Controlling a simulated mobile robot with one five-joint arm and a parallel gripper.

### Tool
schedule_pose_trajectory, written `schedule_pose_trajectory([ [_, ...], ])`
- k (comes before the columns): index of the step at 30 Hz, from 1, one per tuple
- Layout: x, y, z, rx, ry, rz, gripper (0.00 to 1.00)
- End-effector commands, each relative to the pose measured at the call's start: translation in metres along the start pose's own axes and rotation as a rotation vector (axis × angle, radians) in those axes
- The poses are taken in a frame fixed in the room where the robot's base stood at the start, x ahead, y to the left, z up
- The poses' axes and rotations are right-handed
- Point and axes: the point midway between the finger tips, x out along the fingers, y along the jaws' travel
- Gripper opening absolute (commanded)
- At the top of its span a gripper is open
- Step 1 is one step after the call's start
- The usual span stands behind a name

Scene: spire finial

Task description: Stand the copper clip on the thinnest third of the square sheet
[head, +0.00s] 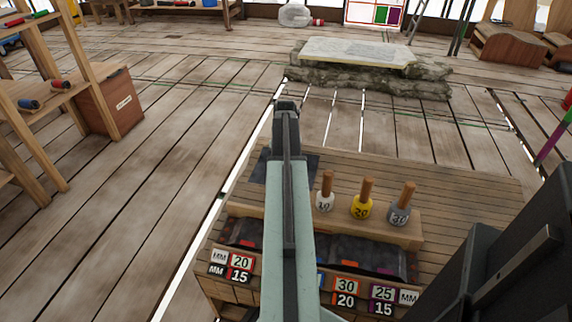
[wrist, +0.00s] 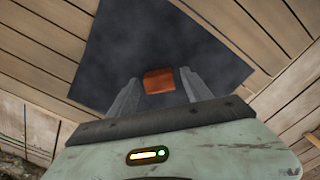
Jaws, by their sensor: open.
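The square sheet is dark grey and lies on the plank-topped bench; its corner shows in the wrist view (wrist: 140,40), and in the head view the sheet (head: 259,172) is partly hidden behind my arm. A small orange-brown block, which looks like the copper clip (wrist: 159,82), shows over the sheet between my fingers. My gripper (wrist: 159,74) is open, with one finger on each side of the clip. I cannot tell whether the fingers touch it. In the head view my arm hides the clip. No thickness differences show on the sheet.
Three wooden-handled pegs stand on the bench: white (head: 325,198), yellow (head: 362,203) and grey (head: 400,210). Number labels (head: 345,292) line the bench front below dark bins. A stone block (head: 370,80) lies beyond. Shelving (head: 70,85) stands at left.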

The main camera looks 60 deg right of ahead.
Motion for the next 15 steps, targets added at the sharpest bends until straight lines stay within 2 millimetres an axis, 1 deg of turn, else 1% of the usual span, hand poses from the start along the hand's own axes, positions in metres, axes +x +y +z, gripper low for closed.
schedule_pose_trajectory([
  [5, -0.027, 0.000, 0.000, 0.000, 0.000, 0.000, 0.58],
  [15, -0.103, 0.000, 0.000, -0.001, 0.000, 0.000, 0.58],
])
